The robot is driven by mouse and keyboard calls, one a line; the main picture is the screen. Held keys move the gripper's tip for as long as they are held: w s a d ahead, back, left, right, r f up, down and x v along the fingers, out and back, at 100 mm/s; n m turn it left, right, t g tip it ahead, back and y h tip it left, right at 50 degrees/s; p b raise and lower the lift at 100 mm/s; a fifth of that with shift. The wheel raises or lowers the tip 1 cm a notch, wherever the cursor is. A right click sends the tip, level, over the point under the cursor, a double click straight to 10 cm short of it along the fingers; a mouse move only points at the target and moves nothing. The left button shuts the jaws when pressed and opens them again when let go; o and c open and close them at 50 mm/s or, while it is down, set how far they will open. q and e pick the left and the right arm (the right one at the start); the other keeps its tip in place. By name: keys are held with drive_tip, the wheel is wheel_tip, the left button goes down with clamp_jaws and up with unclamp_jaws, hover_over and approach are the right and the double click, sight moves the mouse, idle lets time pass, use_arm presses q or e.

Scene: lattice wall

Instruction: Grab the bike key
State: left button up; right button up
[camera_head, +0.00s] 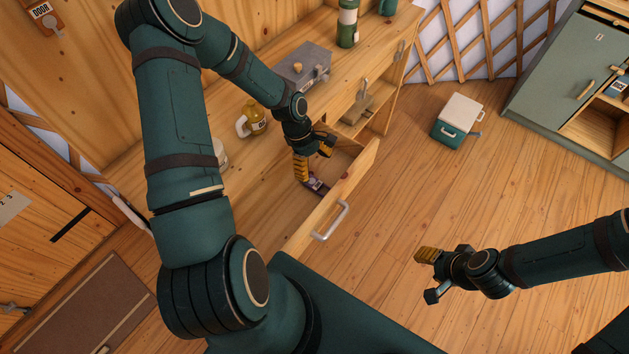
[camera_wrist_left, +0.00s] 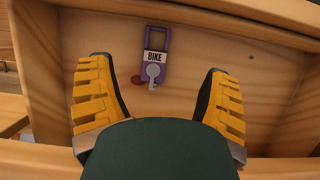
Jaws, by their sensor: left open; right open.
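The bike key (camera_wrist_left: 153,73) lies in the open wooden drawer. It has a purple tag with a white "BIKE" label and a small grey key. In the head view the bike key (camera_head: 316,184) shows small and dark beside my left gripper's finger. My left gripper (camera_head: 313,162) is open above the drawer (camera_head: 333,205). In the left wrist view its yellow fingers (camera_wrist_left: 156,105) are spread to either side, with the key between and a little beyond them, not held. My right gripper (camera_head: 428,274) is open and empty over the floor at the right.
The drawer's front panel with its metal handle (camera_head: 331,221) stands close to my left gripper. A yellow mug-like item (camera_head: 256,118), a grey box (camera_head: 303,64) and a green bottle (camera_head: 347,24) stand on the counter. A green-and-white box (camera_head: 458,119) sits on the floor.

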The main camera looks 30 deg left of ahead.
sight(326, 190)
use_arm(q)
drive_tip(key=b+x, duration=0.1)
drive_tip(key=x, duration=1)
drive_tip(key=shift+w+a+f, duration=0.1)
drive_tip(key=shift+w, duration=0.1)
drive_tip(key=c, duration=1.2)
